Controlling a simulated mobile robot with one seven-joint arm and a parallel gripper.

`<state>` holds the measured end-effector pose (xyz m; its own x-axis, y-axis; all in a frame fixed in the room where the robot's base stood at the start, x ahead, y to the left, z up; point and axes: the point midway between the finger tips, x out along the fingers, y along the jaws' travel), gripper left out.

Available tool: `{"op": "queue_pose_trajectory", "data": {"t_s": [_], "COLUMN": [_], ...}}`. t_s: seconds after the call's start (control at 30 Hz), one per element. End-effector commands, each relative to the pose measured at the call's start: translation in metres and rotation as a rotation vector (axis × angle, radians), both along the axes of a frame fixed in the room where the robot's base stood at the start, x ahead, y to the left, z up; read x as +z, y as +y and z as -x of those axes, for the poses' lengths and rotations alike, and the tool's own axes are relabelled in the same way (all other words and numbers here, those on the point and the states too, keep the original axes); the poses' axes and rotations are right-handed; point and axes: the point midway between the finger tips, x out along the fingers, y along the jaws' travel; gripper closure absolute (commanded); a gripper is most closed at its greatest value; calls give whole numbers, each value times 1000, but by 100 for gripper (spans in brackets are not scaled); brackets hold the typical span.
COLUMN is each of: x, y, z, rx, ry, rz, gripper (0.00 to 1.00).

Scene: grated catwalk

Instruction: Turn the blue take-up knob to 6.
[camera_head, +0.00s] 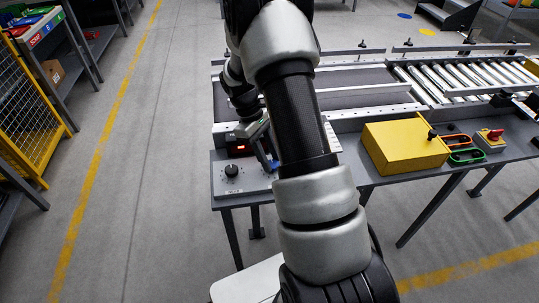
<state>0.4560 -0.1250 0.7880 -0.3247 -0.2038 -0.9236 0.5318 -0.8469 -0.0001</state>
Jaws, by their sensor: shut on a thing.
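My gripper (262,140) is at the near left end of the conveyor, partly hidden behind my own arm. It is shut on a blue part, which looks like the blue take-up knob (266,158); only a little of it shows beside my arm. Its scale and pointer cannot be read from here. Left of it is a small box with a lit red display (240,149), too small to read. A black dial knob (231,170) sits on a light panel (228,184) at the table's near left corner.
The conveyor has a dark belt (350,78) and rollers (462,77). A yellow cage (28,115) and shelves are at left. Floor between is clear.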

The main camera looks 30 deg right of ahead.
Motion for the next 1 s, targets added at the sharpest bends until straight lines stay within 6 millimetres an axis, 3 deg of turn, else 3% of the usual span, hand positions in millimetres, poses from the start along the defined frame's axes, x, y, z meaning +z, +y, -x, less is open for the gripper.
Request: {"op": "queue_pose_trajectory", "data": {"t_s": [0.67, 0.7, 0.77, 1.0], "x": [0, 0, 0, 0], "y": [-1, -1, -1, -1], "z": [-1, -1, -1, 0], "rx": [-56, -56, -56, -55], "ry": [-1, -1, -1, -1], "rz": [0, 0, 0, 0], "gripper": [91, 62, 52, 50]}}
